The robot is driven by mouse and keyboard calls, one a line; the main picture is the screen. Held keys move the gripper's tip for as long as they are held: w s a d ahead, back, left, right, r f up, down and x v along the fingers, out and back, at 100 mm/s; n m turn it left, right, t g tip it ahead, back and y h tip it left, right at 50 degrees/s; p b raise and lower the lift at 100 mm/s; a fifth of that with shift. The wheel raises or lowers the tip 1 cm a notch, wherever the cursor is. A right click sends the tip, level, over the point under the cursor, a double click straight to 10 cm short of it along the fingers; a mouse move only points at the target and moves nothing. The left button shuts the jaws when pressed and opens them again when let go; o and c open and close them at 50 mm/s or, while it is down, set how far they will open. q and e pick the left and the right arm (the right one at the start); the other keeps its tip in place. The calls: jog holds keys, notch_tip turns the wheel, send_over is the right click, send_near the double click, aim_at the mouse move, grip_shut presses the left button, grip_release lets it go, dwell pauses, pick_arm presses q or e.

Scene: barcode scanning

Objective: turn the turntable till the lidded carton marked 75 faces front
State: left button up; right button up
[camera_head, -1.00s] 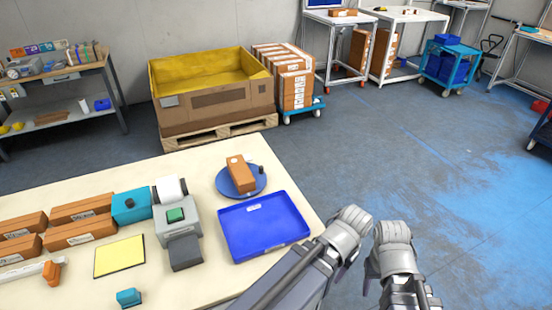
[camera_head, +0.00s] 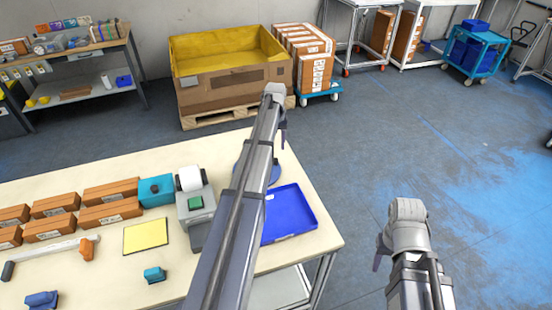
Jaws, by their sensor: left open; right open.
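The blue turntable (camera_head: 274,173) stands on the cream table behind the blue tray. My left arm crosses in front of it, so only part of its rim shows. The carton that lay on it is hidden behind my arm, and I cannot read any marking. My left gripper (camera_head: 283,138) is open and reaches up past the turntable, near the table's far edge; I cannot tell its exact distance. My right gripper (camera_head: 379,262) is open and empty, out over the floor to the right of the table.
The blue tray (camera_head: 288,214) lies at the table's right edge. A grey device with a white roll (camera_head: 190,178), a teal box (camera_head: 156,190), a yellow pad (camera_head: 146,236) and several brown cartons (camera_head: 110,213) fill the left. A large yellow-lined bin (camera_head: 225,97) stands behind.

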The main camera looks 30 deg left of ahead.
aim_at(276, 159)
pick_arm(q)
jog(key=shift+f, duration=0.15)
notch_tip(276, 159, down, 8)
jog(key=b, duration=0.8)
jog(key=shift+d+r, duration=0.1)
jog(key=shift+r, duration=0.1)
grip_shut()
dwell(1.0)
